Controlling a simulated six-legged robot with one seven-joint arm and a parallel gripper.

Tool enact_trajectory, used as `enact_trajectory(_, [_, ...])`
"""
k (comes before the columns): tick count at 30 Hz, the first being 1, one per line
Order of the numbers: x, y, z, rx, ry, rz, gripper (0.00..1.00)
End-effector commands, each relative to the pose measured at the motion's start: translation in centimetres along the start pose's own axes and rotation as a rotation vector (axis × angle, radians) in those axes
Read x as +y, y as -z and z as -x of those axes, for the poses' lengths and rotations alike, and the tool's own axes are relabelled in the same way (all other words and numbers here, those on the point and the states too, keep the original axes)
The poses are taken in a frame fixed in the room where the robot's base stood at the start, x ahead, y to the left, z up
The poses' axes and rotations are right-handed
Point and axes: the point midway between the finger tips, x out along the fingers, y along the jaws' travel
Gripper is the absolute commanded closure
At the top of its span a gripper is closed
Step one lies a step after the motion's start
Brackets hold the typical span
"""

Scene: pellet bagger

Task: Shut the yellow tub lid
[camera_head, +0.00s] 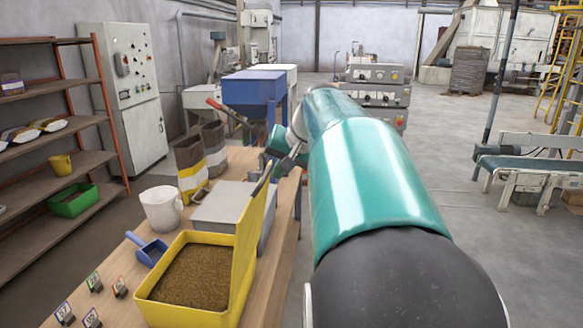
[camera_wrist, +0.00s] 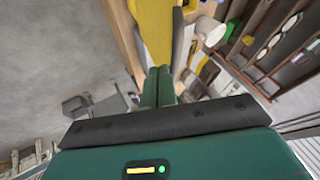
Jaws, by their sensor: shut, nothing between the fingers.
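The yellow tub (camera_head: 240,313) stands on the wooden table, filled with brown pellets (camera_head: 192,277). Its yellow lid (camera_head: 252,235) is open, standing nearly upright along the tub's right side. My gripper (camera_head: 277,150) is past the far end of the lid in the head view, partly hidden by my arm. In the wrist view my green gripper fingers (camera_wrist: 160,85) are together and empty. Yellow, likely the lid or tub (camera_wrist: 154,25), shows just beyond the fingertips; I cannot tell whether they touch.
A grey box (camera_head: 222,203), a white bucket (camera_head: 161,208), a blue scoop (camera_head: 147,248) and open bags (camera_head: 190,168) stand around the tub. Small tags (camera_head: 94,282) lie at the front left. Shelves (camera_head: 60,150) line the left wall. The floor (camera_head: 450,150) right of the table is clear.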

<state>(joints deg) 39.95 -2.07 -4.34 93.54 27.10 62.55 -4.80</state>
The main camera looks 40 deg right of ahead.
Motion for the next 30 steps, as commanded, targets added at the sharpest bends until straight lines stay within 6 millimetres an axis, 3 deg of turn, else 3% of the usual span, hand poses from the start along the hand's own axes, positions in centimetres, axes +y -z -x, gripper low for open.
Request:
enact_trajectory(11, [-0.3, 0.1, -0.1, -0.001, 0.0, 0.003, 1.0])
enact_trajectory(17, [-1.4, 0.2, -0.4, -0.007, -0.025, 0.018, 1.0])
enact_trajectory(23, [-4.6, 0.4, -1.3, -0.026, -0.105, 0.055, 1.0])
enact_trajectory(30, [-10.6, 0.4, -3.9, -0.063, -0.275, 0.129, 1.0])
